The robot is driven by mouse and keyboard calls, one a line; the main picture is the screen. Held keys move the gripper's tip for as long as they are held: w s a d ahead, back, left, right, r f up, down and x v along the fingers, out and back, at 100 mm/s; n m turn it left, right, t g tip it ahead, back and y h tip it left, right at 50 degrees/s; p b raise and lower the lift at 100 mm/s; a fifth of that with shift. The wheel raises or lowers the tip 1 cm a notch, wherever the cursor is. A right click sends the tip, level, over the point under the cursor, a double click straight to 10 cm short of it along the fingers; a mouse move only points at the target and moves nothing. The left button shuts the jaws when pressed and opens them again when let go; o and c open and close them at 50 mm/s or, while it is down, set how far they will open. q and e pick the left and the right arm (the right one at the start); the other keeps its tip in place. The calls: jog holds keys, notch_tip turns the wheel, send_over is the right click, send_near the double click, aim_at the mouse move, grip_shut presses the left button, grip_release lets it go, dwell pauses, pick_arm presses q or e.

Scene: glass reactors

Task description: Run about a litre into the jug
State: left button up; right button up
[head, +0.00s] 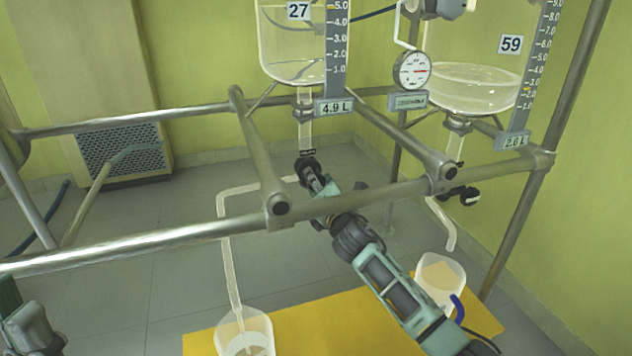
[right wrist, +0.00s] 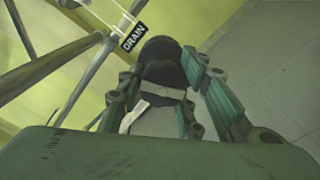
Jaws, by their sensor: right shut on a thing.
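Reactor 27 (head: 292,62) is a glass vessel whose plate (head: 335,107) reads 4.9 L. Under it, a black drain knob (head: 307,166) also shows in the right wrist view (right wrist: 162,58), beside a DRAIN label (right wrist: 133,37). My right gripper (head: 312,180) is shut on this knob. A pale outlet tube (head: 226,258) runs left and down into a clear jug (head: 262,325); a pale surface shows inside, its level unclear. A second jug (head: 456,270) stands under the reactor 59 (head: 440,85) outlet. Part of my left arm shows at lower left; its finger state is unclear.
Reactor 59's plate (head: 512,141) reads 2.6 L; its drain handle (head: 458,194) hangs below. Steel frame bars (head: 150,243) cross in front of my right arm. A gauge (head: 412,71) sits between the vessels. Both jugs stand on a yellow surface (head: 325,325).

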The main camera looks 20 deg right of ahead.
jog(key=shift+r, duration=0.1)
jog(key=c, duration=0.4)
jog(key=shift+r, duration=0.1)
